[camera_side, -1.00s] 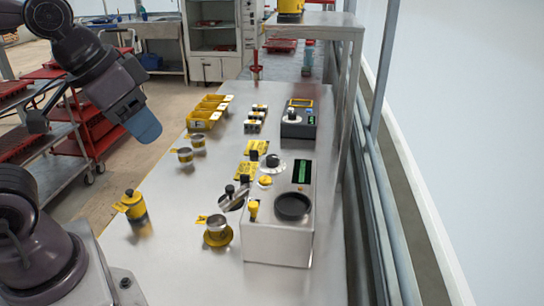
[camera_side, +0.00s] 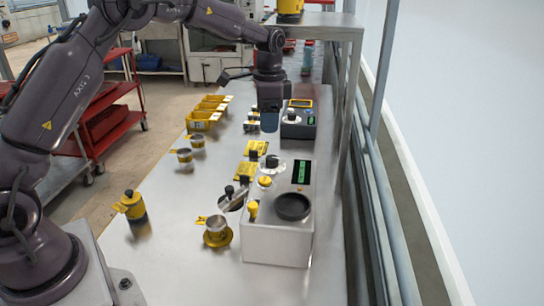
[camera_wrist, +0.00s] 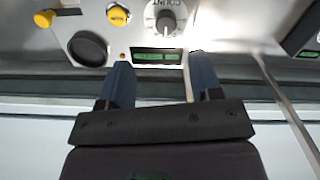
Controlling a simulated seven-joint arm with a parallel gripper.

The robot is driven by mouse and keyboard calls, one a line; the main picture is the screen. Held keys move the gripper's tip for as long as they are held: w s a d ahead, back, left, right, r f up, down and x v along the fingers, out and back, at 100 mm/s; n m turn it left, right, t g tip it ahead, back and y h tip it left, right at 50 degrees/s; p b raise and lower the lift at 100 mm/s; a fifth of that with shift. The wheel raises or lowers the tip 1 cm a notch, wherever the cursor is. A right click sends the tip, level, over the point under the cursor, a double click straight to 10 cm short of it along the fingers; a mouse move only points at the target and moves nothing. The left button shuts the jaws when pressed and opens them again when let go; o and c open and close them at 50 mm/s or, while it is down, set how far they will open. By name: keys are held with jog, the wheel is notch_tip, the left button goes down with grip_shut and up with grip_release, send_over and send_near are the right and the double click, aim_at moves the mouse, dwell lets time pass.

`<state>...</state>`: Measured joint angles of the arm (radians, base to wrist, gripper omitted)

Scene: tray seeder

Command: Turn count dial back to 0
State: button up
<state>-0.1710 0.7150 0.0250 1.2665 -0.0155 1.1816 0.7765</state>
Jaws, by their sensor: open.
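The count dial (camera_side: 275,166) is a dark knob on a pale round scale, on top of the grey seeder box (camera_side: 262,243). In the wrist view the dial (camera_wrist: 166,20) sits near the top edge, its COUNT lettering upside down; I cannot read its setting. A green display (camera_side: 301,173) beside it is lit, its digits unreadable. My gripper (camera_side: 269,122) hangs above the bench beyond the dial in the side view. In the wrist view its blue fingers (camera_wrist: 161,82) are apart and empty, short of the dial and not touching it.
A yellow button (camera_side: 265,181), a yellow knob (camera_side: 253,208) and a dark round dish (camera_side: 292,206) share the box top. A second device (camera_side: 299,128) stands behind, close to my gripper.

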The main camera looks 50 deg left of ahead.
aim_at(272, 157)
jog(key=f, duration=0.3)
jog(key=f+m, duration=0.1)
jog(key=f, duration=0.3)
jog(key=w+f+m, duration=0.1)
jog(key=f, duration=0.3)
jog(key=shift+c, duration=0.4)
jog(key=c, duration=0.9)
jog(key=shift+o, duration=0.2)
